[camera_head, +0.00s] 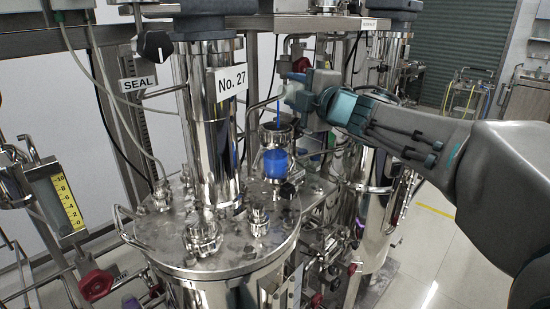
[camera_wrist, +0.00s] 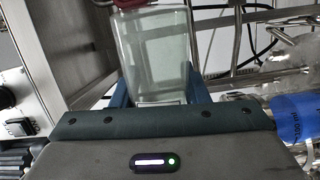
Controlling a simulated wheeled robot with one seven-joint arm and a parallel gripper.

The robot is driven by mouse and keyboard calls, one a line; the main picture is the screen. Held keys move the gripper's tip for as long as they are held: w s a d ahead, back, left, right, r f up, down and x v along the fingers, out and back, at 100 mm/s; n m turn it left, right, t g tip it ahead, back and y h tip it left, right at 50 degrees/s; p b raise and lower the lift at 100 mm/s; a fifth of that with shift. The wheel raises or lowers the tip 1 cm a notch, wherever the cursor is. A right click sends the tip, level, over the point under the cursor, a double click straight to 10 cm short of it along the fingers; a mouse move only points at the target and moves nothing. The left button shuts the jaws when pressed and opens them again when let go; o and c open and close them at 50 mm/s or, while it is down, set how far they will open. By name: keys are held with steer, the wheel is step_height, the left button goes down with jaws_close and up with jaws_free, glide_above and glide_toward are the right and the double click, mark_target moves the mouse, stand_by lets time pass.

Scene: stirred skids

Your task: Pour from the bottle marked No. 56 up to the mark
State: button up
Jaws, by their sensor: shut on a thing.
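My gripper (camera_head: 296,97) is shut on a clear, pale bottle (camera_wrist: 158,55). The bottle is between my two fingers in the wrist view, with a red part at its top edge. In the head view the bottle is small and partly hidden by my gripper, and it looks tilted. No number can be read on it. A thin blue stream (camera_head: 279,107) runs down from the bottle's left end into a glass vessel below. The vessel holds blue liquid (camera_head: 275,163); it also shows at the right of the wrist view (camera_wrist: 297,118), with small print. I cannot make out a fill mark.
A steel tank lid (camera_head: 170,235) with several clamped ports lies below left. A column with a "No. 27" sign (camera_head: 230,82) stands left of the vessel. Pipes and hoses crowd around; a second steel tank (camera_head: 372,215) stands behind. Open floor lies at right.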

steer(key=shift+n, duration=0.5)
stand_by(1.4)
stand_by(0.4)
steer(key=shift+r+m+p, duration=0.2)
steer(key=shift+m+p, duration=0.5)
steer(key=shift+p, duration=0.05)
steer(key=shift+m+p, duration=0.55)
steer(key=shift+m, duration=0.15)
steer(key=shift+f+m, duration=0.4)
steer(key=shift+m, duration=0.3)
